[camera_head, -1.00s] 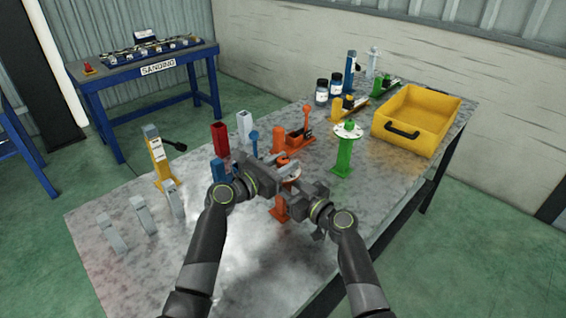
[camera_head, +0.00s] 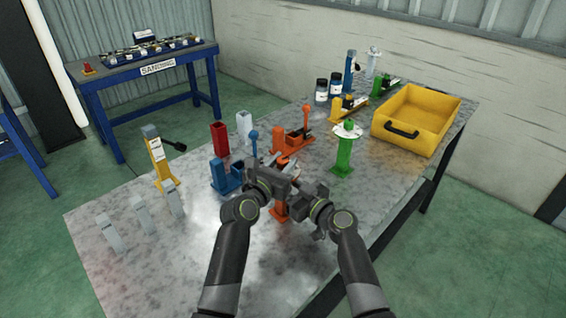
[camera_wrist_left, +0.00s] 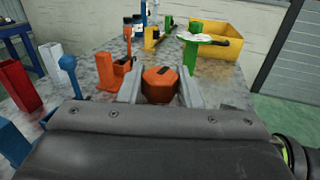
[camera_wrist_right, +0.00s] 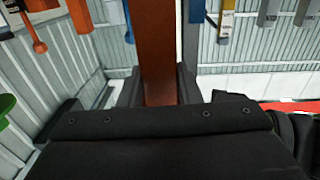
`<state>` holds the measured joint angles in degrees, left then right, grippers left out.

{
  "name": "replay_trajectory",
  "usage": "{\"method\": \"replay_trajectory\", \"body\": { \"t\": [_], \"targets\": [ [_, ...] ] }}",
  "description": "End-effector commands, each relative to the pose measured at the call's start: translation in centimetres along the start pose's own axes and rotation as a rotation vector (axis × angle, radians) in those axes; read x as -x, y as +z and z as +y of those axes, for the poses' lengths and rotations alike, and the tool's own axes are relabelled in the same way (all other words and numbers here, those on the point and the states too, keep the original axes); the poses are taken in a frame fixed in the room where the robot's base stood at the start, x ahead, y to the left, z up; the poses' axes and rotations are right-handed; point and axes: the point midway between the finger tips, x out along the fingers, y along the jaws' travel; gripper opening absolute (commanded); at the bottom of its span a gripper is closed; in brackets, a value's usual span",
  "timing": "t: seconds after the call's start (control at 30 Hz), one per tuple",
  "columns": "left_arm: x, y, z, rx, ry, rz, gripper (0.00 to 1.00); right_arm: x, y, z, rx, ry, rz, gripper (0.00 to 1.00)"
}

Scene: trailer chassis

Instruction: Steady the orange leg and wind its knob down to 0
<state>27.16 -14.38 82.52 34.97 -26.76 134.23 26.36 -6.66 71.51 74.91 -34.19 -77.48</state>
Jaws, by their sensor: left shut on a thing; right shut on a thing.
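The orange leg stands upright on the bench; its lower part (camera_head: 279,212) shows below my grippers in the head view. My left gripper (camera_wrist_left: 160,88) is shut on its orange faceted knob (camera_wrist_left: 160,82), which has a dark mark on top. My right gripper (camera_wrist_right: 158,92) is shut on the leg's orange column (camera_wrist_right: 158,45). In the head view my left gripper (camera_head: 284,168) covers most of the knob and my right gripper (camera_head: 296,197) covers part of the column. The reading on the leg's dial cannot be made out.
A green leg (camera_head: 345,150) with a white disc stands to the right. An orange stand (camera_head: 297,138) and a blue stand (camera_head: 226,176) with levers are behind and left. A yellow bin (camera_head: 417,120) is at the back right. Grey brackets (camera_head: 140,214) line the left side.

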Motion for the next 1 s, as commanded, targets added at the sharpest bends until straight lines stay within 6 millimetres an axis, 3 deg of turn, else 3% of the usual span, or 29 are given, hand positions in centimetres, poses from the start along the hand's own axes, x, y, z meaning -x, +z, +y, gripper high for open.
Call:
{"method": "replay_trajectory", "body": {
  "t": [0.03,0.17,0.53,1.0],
  "targets": [
    [0.0,0.1,0.2,-0.005,0.003,-0.002,0.35,0.0,0.0,-0.1,-0.003,-0.004,0.001,0.0],
    [0.0,0.1,0.1,-0.004,0.002,-0.001,0.52,0.0,0.0,-0.1,-0.003,-0.003,0.0,0.0],
    [0.0,0.7,0.1,-0.003,-0.001,-0.003,0.53,0.0,0.0,0.0,-0.002,-0.001,0.0,0.0],
    [0.0,8.7,0.4,-0.005,0.0,-0.005,0.53,0.0,0.0,0.0,-0.001,0.0,0.0,0.0]
  ]
}}
